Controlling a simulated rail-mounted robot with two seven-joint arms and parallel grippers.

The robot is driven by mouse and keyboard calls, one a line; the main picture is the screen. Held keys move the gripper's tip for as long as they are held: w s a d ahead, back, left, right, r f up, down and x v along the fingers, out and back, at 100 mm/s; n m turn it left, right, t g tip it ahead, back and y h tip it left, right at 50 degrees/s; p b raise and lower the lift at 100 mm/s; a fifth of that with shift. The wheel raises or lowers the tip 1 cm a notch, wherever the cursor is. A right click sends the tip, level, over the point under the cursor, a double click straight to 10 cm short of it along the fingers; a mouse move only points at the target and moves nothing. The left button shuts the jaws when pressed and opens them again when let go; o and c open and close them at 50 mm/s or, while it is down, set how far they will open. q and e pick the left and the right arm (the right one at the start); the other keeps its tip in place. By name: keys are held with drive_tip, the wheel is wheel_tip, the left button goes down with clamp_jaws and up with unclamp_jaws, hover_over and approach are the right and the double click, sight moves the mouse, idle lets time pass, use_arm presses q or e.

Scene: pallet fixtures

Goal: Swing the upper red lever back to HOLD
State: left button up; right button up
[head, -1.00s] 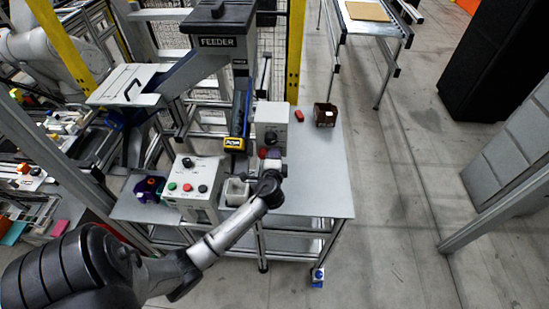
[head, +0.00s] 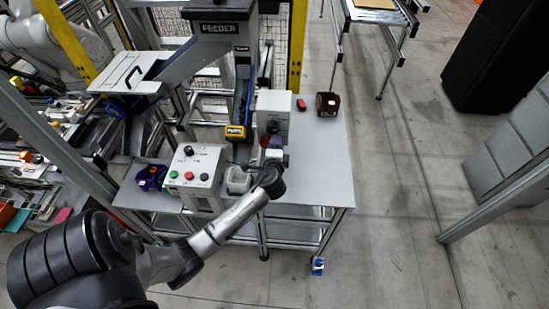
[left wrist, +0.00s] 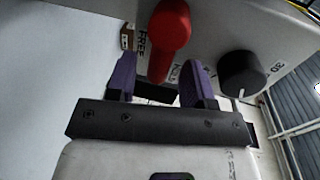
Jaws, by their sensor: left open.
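In the left wrist view the red lever (left wrist: 170,35) sticks out from a light panel, its rounded end between the two purple fingers of my left gripper (left wrist: 158,66). The fingers are open, with gaps beside the lever; I cannot tell whether either touches it. The printed word FREE (left wrist: 141,38) is left of the lever; another label, partly hidden, lies near the right finger. In the head view my left gripper (head: 273,147) is at the front of the grey box (head: 274,106), and the lever is not clear there. My right gripper is in no view.
A black knob (left wrist: 240,73) sits close right of the right finger. The table's right side is clear.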

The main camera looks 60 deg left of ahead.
use_arm(q)
drive_tip(key=v, duration=1.3)
drive_tip(key=shift+b, duration=0.45)
drive_tip(key=shift+s, duration=0.1)
